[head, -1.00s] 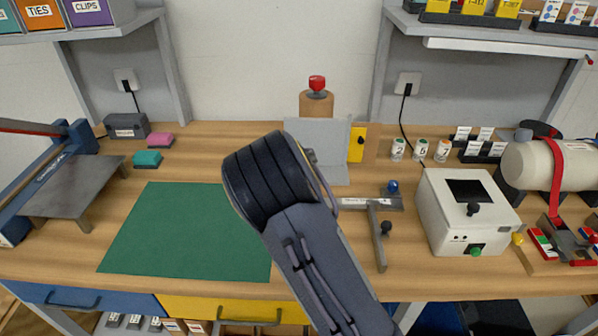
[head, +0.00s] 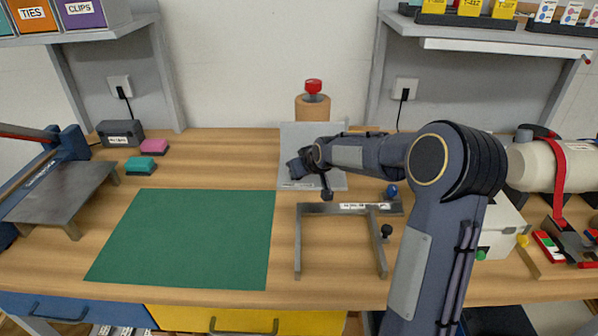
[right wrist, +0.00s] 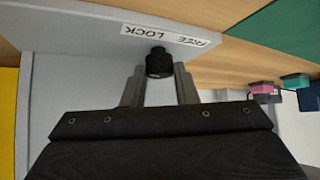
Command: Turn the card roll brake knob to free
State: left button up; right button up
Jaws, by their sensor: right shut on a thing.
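The card roll brake knob (right wrist: 159,62) is a small black knob on a light grey stand, beside a white label with the words FREE and LOCK. The stand (head: 297,138) is upright with a flat base, at the back middle of the bench in the head view. My right gripper (right wrist: 159,80) is shut on the knob, a finger on each side of it. In the head view my right gripper (head: 299,167) is at the stand and hides the knob. I cannot tell the knob's pointing direction. My left gripper is not in view.
A green mat (head: 185,240) lies to the left. My right arm covers part of the white box (head: 500,230).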

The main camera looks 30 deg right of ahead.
jog(key=n+y, duration=0.1)
jog(key=n+y+b, duration=0.1)
jog(key=n, duration=0.1)
jog(key=shift+d+f, duration=0.15)
jog(key=shift+d, duration=0.2)
jog(key=shift+n+g+y+b, duration=0.4)
jog(key=shift+n+y+b, duration=0.3)
jog(key=shift+n+y, duration=0.5)
jog(key=shift+n, duration=0.3)
jog(key=o, duration=1)
